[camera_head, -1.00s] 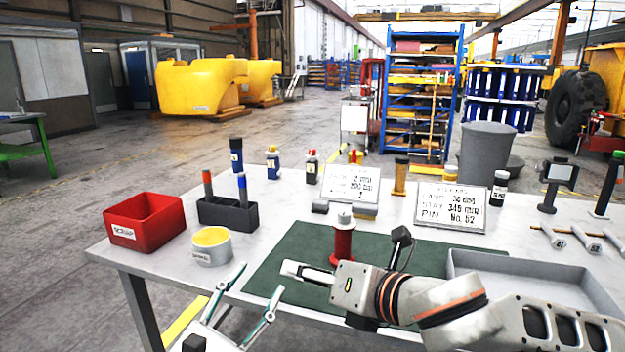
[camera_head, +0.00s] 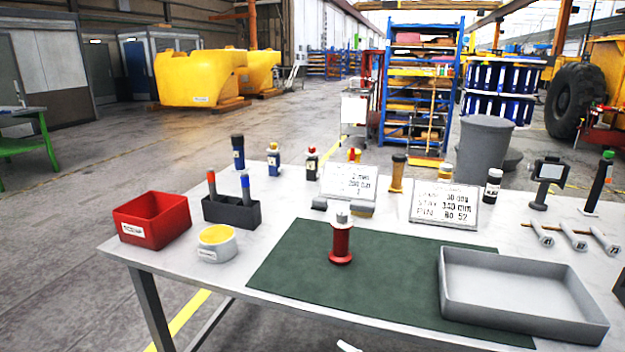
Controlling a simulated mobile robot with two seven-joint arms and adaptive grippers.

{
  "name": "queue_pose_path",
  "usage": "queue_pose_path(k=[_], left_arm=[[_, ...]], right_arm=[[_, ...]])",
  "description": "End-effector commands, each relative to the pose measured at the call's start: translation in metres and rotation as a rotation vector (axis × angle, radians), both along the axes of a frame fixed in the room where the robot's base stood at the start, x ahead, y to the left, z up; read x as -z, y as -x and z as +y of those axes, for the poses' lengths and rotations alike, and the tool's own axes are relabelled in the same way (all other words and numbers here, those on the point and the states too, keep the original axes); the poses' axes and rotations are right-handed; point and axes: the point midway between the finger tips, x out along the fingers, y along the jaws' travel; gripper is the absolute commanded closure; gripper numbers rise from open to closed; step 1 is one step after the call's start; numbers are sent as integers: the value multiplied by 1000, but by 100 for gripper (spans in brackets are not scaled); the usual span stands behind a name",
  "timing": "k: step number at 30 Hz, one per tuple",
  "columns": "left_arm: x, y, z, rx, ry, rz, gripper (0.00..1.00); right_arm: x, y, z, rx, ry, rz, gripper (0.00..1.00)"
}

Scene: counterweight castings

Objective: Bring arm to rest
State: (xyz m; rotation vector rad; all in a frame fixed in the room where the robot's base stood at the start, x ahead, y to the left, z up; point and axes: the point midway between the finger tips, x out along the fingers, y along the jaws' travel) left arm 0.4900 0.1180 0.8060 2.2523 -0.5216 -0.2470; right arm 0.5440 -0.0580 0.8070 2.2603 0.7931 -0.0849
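Neither gripper shows clearly in the head view now. Only a small white piece, too little to identify, shows at the bottom edge below the table. A red spool-shaped part with a grey top (camera_head: 341,240) stands upright on the dark green mat (camera_head: 290,270), with nothing touching it. The grey tray (camera_head: 520,318) lies at the right of the mat, partly over it, and looks empty.
A red bin (camera_head: 150,222), a dark holder with markers (camera_head: 232,212) and a yellow-topped tub (camera_head: 216,243) stand at the left of the table. Bottles, two sign plates (camera_head: 445,204) and several T-handled tools (camera_head: 573,236) line the back and right. The mat's left and front are clear.

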Motion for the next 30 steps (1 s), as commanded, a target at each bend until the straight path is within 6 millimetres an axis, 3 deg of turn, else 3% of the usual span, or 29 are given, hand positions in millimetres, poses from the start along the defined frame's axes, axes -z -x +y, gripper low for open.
queue_pose_path(k=[1,5,9,15,21,30], left_arm=[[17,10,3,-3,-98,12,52],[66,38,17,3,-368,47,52],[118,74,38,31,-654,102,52],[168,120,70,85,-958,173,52],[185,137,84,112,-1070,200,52],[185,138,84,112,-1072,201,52]], right_arm=[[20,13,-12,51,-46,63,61],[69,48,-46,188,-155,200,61],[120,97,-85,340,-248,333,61],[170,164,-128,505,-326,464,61],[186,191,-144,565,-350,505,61],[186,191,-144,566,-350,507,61]])
